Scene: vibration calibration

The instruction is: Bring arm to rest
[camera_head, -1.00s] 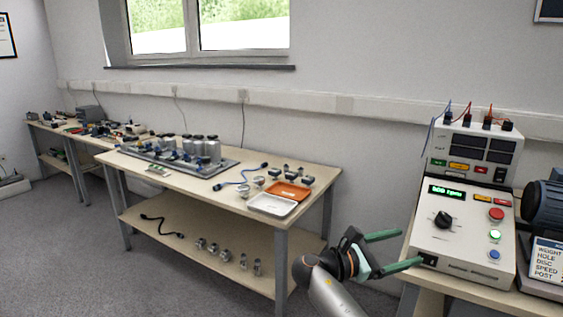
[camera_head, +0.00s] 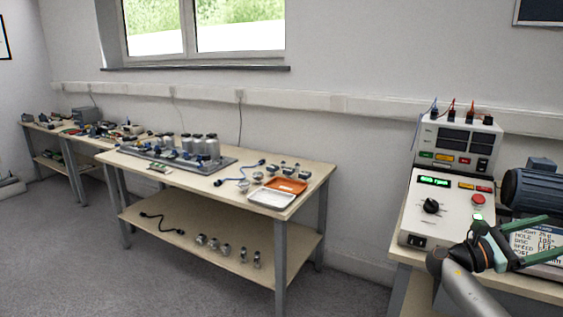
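My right arm comes in from the bottom right, and its dark gripper (camera_head: 552,235) with two green fingers points right. The fingers stand apart and look empty. The gripper also covers the lower right of the white control box (camera_head: 425,222), which has a black knob, a lit green readout and a red button. I cannot tell how far the gripper is from the box. My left gripper is out of view.
A blue motor (camera_head: 530,188) stands right of the control box on the right bench (camera_head: 402,262). A wooden table (camera_head: 190,180) at the middle left carries jars, an orange tray (camera_head: 286,185) and a white tray (camera_head: 270,200). Open floor (camera_head: 70,270) lies at the lower left.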

